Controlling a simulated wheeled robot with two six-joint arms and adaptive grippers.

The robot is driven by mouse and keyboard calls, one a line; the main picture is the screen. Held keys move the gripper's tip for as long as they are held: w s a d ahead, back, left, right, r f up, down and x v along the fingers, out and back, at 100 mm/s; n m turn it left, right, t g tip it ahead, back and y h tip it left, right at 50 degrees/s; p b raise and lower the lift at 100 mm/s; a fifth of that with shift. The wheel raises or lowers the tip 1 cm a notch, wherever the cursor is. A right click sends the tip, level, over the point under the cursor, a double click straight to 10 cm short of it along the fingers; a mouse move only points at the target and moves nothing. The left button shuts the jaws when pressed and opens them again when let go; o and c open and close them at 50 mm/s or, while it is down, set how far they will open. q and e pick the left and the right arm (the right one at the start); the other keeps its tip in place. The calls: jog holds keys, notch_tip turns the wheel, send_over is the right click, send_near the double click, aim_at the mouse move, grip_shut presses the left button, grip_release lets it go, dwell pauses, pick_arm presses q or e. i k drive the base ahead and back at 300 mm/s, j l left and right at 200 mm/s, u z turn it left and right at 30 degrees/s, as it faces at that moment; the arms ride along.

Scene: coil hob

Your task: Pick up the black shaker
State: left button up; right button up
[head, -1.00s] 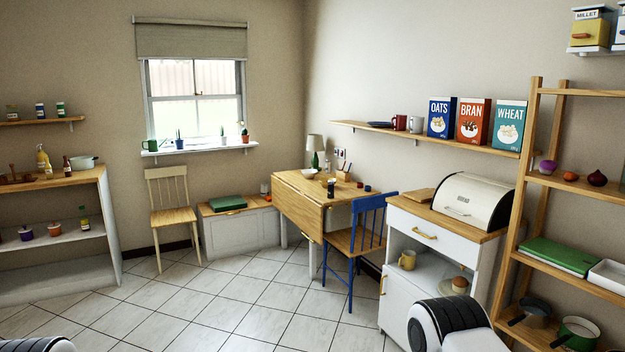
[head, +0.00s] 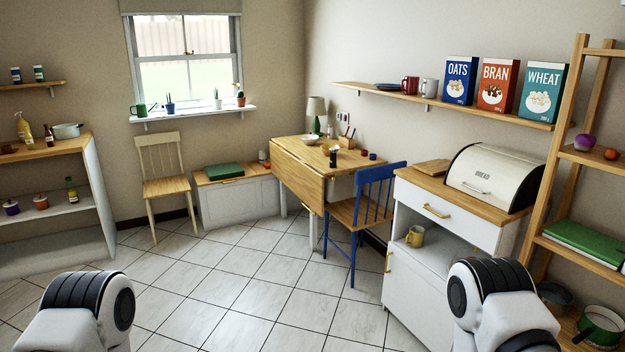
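A small dark upright object that looks like the black shaker (head: 333,159) stands on the wooden drop-leaf table (head: 296,165) against the back right wall. It is near the table's front edge and too small to see in detail. White and black parts of my two arms show at the bottom left and bottom right. Neither gripper is in view. The table is well beyond my arms, across the tiled floor.
A blue chair (head: 368,205) stands at the table's right side. A white cabinet (head: 440,235) with a bread bin (head: 492,180) is at the right. A cream chair (head: 166,182) and a low bench (head: 236,198) stand left of the table. The tiled floor (head: 240,285) in the middle is clear.

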aim_at(333, 155)
jog(key=i+z, duration=0.1)
jog(key=i, duration=0.8)
jog(key=i+z, duration=0.1)
jog(key=i, duration=0.8)
jog(key=i+j+z, duration=0.1)
jog(key=i, duration=0.8)
